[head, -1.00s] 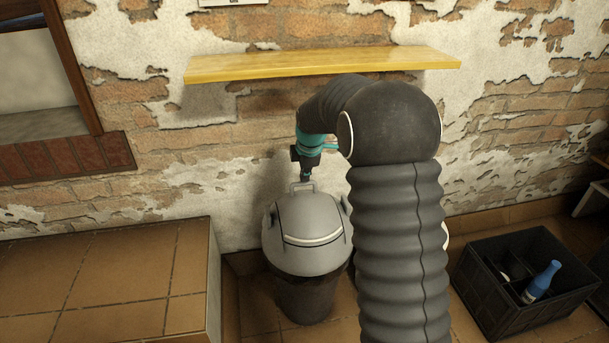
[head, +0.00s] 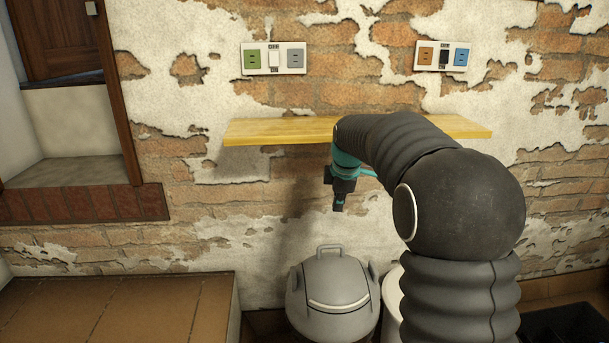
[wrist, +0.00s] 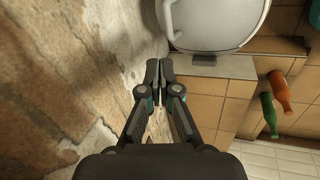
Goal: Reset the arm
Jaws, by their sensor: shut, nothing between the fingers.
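My gripper (head: 339,206) points down in front of the brick wall, above and apart from the grey bin lid (head: 338,287) in the head view. In the wrist view my gripper (wrist: 159,72) has its two fingers together with nothing between them. The bin's pale lid (wrist: 210,22) shows at the top of the wrist view, beyond the fingertips. My arm is bent over at the elbow, in front of the shelf's right part.
A yellow wooden shelf (head: 280,131) is fixed to the wall behind my arm. Two socket panels (head: 273,58) (head: 443,56) are above it. A tiled ledge (head: 120,310) stands at the lower left. A dark crate (head: 562,325) is at the lower right. Two bottles (wrist: 279,91) (wrist: 269,115) show in the wrist view.

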